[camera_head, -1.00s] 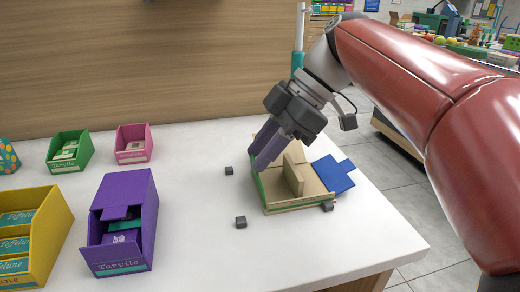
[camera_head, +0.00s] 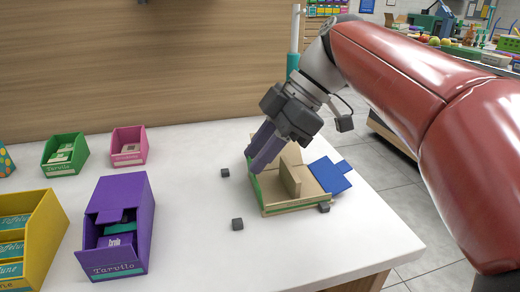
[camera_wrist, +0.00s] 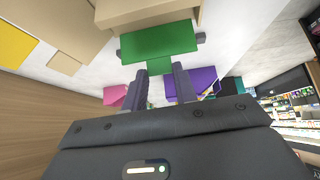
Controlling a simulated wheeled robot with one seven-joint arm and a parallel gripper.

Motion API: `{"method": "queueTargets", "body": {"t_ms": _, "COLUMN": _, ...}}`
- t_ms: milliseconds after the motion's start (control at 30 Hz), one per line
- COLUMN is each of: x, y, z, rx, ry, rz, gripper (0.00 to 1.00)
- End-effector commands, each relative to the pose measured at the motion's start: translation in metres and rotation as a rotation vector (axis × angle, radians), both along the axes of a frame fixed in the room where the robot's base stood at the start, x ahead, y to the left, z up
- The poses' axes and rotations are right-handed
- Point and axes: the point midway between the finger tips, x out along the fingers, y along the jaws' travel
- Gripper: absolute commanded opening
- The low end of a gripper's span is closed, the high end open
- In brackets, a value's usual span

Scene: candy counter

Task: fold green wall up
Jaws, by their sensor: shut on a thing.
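A partly folded cardboard box (camera_head: 290,208) sits on the white counter. Its green wall (camera_head: 256,188) shows as a thin green strip along the box's left side, largely hidden by my gripper. In the wrist view the green wall (camera_wrist: 160,43) is seen broad, with its narrower tab reaching between my fingers. My gripper (camera_head: 259,160) comes down from the upper right and is shut on the green wall at this tab; it also shows in the wrist view (camera_wrist: 161,72). How far the wall is tilted is hard to tell.
A blue flap (camera_head: 330,174) lies out to the box's right; a tan panel (camera_head: 290,180) stands in its middle. Small dark blocks (camera_head: 237,224) lie around the box. Purple (camera_head: 118,225), yellow (camera_head: 40,240), green (camera_head: 65,153) and pink (camera_head: 128,146) bins stand left. The front counter is clear.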

Motion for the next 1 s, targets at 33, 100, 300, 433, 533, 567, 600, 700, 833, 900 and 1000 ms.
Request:
{"method": "queueTargets", "body": {"t_ms": 33, "x": 0.0, "y": -0.0013, "z": -0.0025, "rx": -0.005, "ry": 0.005, "rz": 0.0, "gripper": 0.06}}
{"method": "queueTargets", "body": {"t_ms": 100, "x": -0.0001, "y": -0.0013, "z": -0.0024, "rx": -0.005, "ry": 0.005, "rz": 0.0, "gripper": 0.06}}
{"method": "queueTargets", "body": {"t_ms": 300, "x": -0.0001, "y": -0.0013, "z": -0.0024, "rx": -0.005, "ry": 0.005, "rz": 0.0, "gripper": 0.06}}
{"method": "queueTargets", "body": {"t_ms": 433, "x": -0.0001, "y": -0.0012, "z": -0.0023, "rx": -0.005, "ry": 0.005, "rz": 0.0, "gripper": 0.06}}
{"method": "queueTargets", "body": {"t_ms": 533, "x": -0.0002, "y": -0.001, "z": -0.0022, "rx": -0.004, "ry": 0.005, "rz": 0.0, "gripper": 0.37}}
{"method": "queueTargets", "body": {"t_ms": 567, "x": -0.0002, "y": -0.001, "z": -0.002, "rx": -0.004, "ry": 0.004, "rz": 0.0, "gripper": 0.41}}
{"method": "queueTargets", "body": {"t_ms": 600, "x": -0.0001, "y": -0.0009, "z": -0.0017, "rx": -0.004, "ry": 0.004, "rz": 0.0, "gripper": 0.47}}
{"method": "queueTargets", "body": {"t_ms": 700, "x": -0.0001, "y": -0.0006, "z": -0.0013, "rx": -0.003, "ry": 0.003, "rz": 0.0, "gripper": 0.51}}
{"method": "queueTargets", "body": {"t_ms": 833, "x": -0.0001, "y": -0.0003, "z": -0.0008, "rx": -0.001, "ry": 0.002, "rz": 0.0, "gripper": 0.51}}
{"method": "queueTargets", "body": {"t_ms": 900, "x": 0.0, "y": -0.0006, "z": 0.0, "rx": -0.001, "ry": 0.001, "rz": 0.0, "gripper": 0.51}}
{"method": "queueTargets", "body": {"t_ms": 1000, "x": 0.0012, "y": -0.0045, "z": 0.006, "rx": -0.001, "ry": 0.0, "rz": -0.001, "gripper": 0.51}}
